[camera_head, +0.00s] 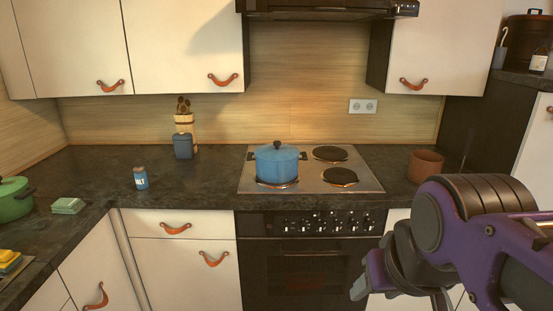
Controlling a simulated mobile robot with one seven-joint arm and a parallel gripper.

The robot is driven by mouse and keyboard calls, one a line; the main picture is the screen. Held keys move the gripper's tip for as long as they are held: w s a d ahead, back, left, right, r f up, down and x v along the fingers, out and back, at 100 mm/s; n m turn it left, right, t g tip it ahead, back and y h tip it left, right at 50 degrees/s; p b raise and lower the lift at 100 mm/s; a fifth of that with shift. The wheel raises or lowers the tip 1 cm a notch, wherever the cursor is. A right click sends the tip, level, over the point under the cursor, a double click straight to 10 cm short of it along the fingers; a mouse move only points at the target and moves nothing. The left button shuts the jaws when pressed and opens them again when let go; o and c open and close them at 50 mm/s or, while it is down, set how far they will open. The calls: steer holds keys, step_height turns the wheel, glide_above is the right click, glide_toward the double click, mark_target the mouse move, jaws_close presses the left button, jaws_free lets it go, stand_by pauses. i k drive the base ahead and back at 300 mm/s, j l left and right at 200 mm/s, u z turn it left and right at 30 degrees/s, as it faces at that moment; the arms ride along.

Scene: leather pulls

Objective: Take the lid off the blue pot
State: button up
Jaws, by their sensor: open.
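The blue pot (277,168) stands upright on the front left burner of the steel stovetop (310,184). Its blue lid (277,150) sits on top, with a small dark knob in the middle and dark handles at the pot's sides. My gripper (366,284) is at the lower right, in front of the oven, lower in the picture than the pot and apart from it. It is open, and its fingers are partly hidden by my purple arm.
A terracotta pot (426,166) stands on the counter right of the stove. A salt container (140,178), a blue canister (183,146) and a utensil holder (186,124) stand left. A green pot (12,199) is far left. The range hood (325,10) hangs above. Counter beside the stove's left edge is clear.

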mark_target(276, 151)
steer(key=i+j, duration=0.6)
steer(key=i, duration=0.15)
